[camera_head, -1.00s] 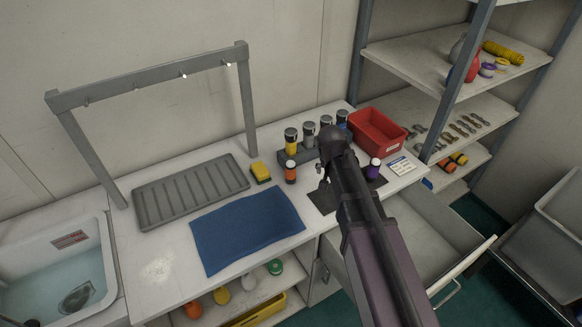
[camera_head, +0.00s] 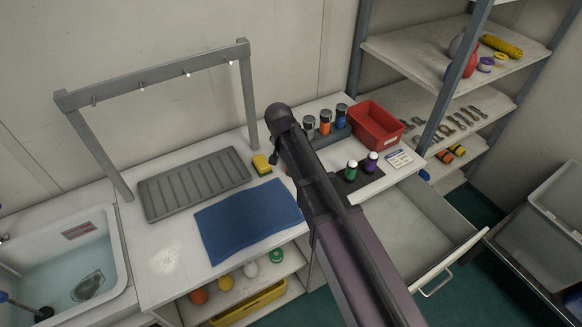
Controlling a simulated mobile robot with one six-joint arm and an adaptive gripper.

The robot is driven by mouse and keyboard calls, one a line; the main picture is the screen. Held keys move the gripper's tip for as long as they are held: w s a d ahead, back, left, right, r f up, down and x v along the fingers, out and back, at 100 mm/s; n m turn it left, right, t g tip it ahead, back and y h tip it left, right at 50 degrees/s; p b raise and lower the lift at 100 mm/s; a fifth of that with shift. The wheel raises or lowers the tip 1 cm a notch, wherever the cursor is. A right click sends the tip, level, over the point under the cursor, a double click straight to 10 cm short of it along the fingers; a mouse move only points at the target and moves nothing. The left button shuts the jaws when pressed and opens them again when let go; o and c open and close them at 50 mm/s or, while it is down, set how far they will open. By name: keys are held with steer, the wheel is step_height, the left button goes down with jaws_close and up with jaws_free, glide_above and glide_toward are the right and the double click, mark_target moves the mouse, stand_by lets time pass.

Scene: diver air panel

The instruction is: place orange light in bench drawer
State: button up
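An orange light (camera_head: 325,123) stands upright in the dark rack at the back of the bench, between a grey-looking light and a blue light (camera_head: 341,115). The bench drawer (camera_head: 410,238) is pulled open at the right, and the part of its floor that I see is bare. My gripper (camera_head: 273,157) is at the far end of my arm, near the yellow sponge and left of the rack. My arm hides most of it, so its fingers and anything between them cannot be made out. The bench spot behind my arm is hidden too.
A green light (camera_head: 351,170) and a purple light (camera_head: 371,162) stand on a dark mat. A red bin (camera_head: 378,127), yellow sponge (camera_head: 261,164), blue cloth (camera_head: 246,218) and grey ribbed tray (camera_head: 193,187) occupy the bench. A hanging frame (camera_head: 155,74) rises behind the tray.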

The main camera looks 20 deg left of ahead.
steer(key=shift+b+x, duration=3.95)
steer(key=shift+x, duration=0.4)
steer(key=shift+b+x, duration=2.4)
steer(key=shift+x, duration=0.2)
steer(key=shift+d, duration=0.15)
jaws_close()
steer(key=shift+r, duration=0.25)
step_height(320, 180, up, 3)
steer(key=p, duration=0.3)
steer(key=shift+f, duration=0.1)
steer(key=s+d+r+p, duration=0.1)
steer(key=s+d+p, duration=0.1)
steer(key=s+d, duration=0.7)
steer(key=s, duration=0.4)
steer(key=shift+s+r, duration=0.2)
steer(key=shift+r, duration=0.2)
